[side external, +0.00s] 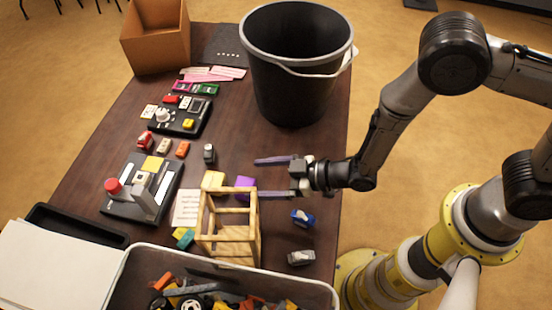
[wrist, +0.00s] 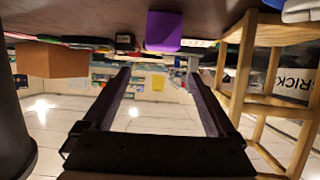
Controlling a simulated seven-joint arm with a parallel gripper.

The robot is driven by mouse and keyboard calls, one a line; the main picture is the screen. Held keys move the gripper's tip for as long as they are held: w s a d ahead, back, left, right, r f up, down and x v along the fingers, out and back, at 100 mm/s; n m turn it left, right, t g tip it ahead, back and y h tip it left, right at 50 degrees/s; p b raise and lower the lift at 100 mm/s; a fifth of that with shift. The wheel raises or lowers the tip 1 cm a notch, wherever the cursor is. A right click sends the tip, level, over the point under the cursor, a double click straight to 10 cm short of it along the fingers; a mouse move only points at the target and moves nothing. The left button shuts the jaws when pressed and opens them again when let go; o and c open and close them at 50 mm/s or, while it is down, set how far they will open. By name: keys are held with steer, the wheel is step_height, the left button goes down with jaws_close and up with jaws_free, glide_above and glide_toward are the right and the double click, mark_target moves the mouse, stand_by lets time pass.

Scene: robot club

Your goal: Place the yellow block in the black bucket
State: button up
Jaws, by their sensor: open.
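A pale yellow block (side external: 214,180) lies on the table beside the purple block (side external: 245,185), next to the wooden frame. Another yellow block (side external: 153,163) is by the joystick unit; I cannot tell which is meant. The black bucket (side external: 290,90) stands upright at the back right, and its side shows at the left of the wrist view (wrist: 12,120). My gripper (side external: 258,178) is open and empty, low over the table, its fingers pointing left toward the purple block. The wrist view, upside down, shows the purple block (wrist: 164,32) beyond the fingertips (wrist: 159,72).
The open wooden frame (side external: 230,225) stands close to my gripper, and also in the wrist view (wrist: 258,100). A blue toy car (side external: 303,217) and a grey one (side external: 301,257) lie near the right edge. A parts bin (side external: 235,281) is in front; a cardboard box (side external: 155,40) is at the back.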

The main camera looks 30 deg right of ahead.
steer(key=shift+d, duration=0.1)
steer(key=w+d+r+m+h, duration=0.35)
steer(key=w+d+r, duration=0.25)
steer(key=d+r, duration=0.5)
steer(key=s+d+r+m+g+h, duration=0.2)
steer(key=s+d+r+h, duration=0.3)
steer(key=s+d+r, duration=0.8)
steer(key=shift+d+r+m, duration=0.75)
steer(key=shift+d+m, duration=0.1)
steer(key=shift+d, duration=0.3)
steer(key=shift+o, duration=0.4)
steer(key=s+d+r+m+g+h, duration=0.1)
steer(key=s+d, duration=0.2)
steer(key=s, duration=0.8)
steer(key=shift+s+d+m+g, duration=0.25)
steer(key=shift+s+m+g, duration=0.05)
steer(key=shift+m+g, duration=0.1)
steer(key=shift+s+f, duration=0.1)
steer(key=shift+s, duration=0.3)
